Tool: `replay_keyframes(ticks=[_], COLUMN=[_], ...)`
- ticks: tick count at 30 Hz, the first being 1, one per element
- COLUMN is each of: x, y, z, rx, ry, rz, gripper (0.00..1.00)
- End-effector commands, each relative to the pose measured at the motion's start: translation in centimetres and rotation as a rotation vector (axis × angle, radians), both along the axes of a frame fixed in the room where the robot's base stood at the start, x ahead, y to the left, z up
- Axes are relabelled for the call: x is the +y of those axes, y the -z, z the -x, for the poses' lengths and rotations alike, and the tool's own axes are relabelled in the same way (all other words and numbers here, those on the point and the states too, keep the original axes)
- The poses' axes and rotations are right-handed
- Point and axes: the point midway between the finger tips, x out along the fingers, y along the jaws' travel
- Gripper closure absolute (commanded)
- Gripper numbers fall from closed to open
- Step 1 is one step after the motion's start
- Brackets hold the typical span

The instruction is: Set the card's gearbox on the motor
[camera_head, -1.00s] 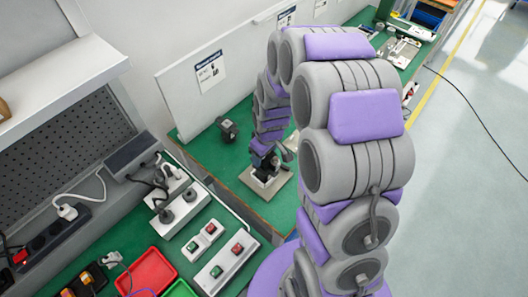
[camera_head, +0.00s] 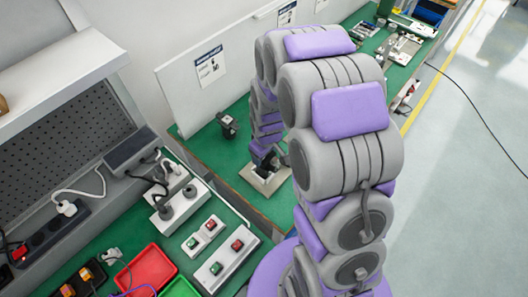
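A dark grey and black unit, perhaps a gearbox or motor (camera_head: 227,126), stands on the green bench near the white back panel. My gripper (camera_head: 266,168) is low over a pale square plate (camera_head: 259,184) on the same bench, right of and nearer than that unit. A dark part is at the fingertips, but it is too small to tell whether it belongs to the gripper or is held. The card (camera_head: 210,66) on the white panel shows print and a small dark picture, too small to read. My own arm hides the bench to the right.
Left of the gap, a nearer green bench holds a white box with dark knobs (camera_head: 180,199), button boxes (camera_head: 225,266) and a red tray (camera_head: 146,268). More parts lie on the far bench (camera_head: 400,48). The floor at right is clear except for a black cable.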

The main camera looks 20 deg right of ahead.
Motion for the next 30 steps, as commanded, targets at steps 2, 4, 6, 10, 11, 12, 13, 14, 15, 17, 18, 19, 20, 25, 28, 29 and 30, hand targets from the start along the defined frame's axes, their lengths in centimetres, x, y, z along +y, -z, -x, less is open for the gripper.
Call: replay_keyframes(ticks=[2, 4, 6, 10, 11, 12, 13, 14, 15, 17, 18, 19, 20, 25, 28, 29, 30], x=[0.00, 0.00, 0.00, 0.00, 0.00, 0.00, 0.00, 0.00, 0.00, 0.00, 0.01, 0.00, 0.01, 0.01, 0.00, 0.00, 0.00], y=[0.09, 0.23, 0.36, 0.45, 0.45, 0.45, 0.46, 0.45, 0.46, 0.48, 0.49, 0.51, 0.54, 0.56, 0.55, 0.55, 0.54], z=[0.01, 0.03, 0.05, 0.05, 0.06, 0.04, 0.05, 0.04, 0.04, 0.05, 0.04, 0.05, 0.05, 0.03, 0.04, 0.04, 0.04], rx=[0.000, 0.000, 0.000, 0.000, 0.000, 0.000, 0.000, 0.000, 0.000, 0.000, 0.000, 0.001, 0.001, 0.001, 0.001, 0.001, 0.001], ry=[0.000, 0.000, 0.000, 0.000, 0.000, 0.000, 0.000, 0.000, 0.000, 0.000, 0.000, 0.000, 0.000, 0.000, 0.000, 0.000, 0.000], rz=[0.000, 0.000, 0.000, 0.000, 0.000, 0.000, 0.000, 0.000, 0.000, 0.000, 0.000, 0.000, 0.000, 0.000, 0.000, 0.000, 0.000], gripper=[0.82, 0.82, 0.82, 0.82, 0.82, 0.82, 0.82, 0.82, 0.82, 0.82, 0.82, 0.82, 0.82, 0.30, 0.20, 0.17, 0.13])
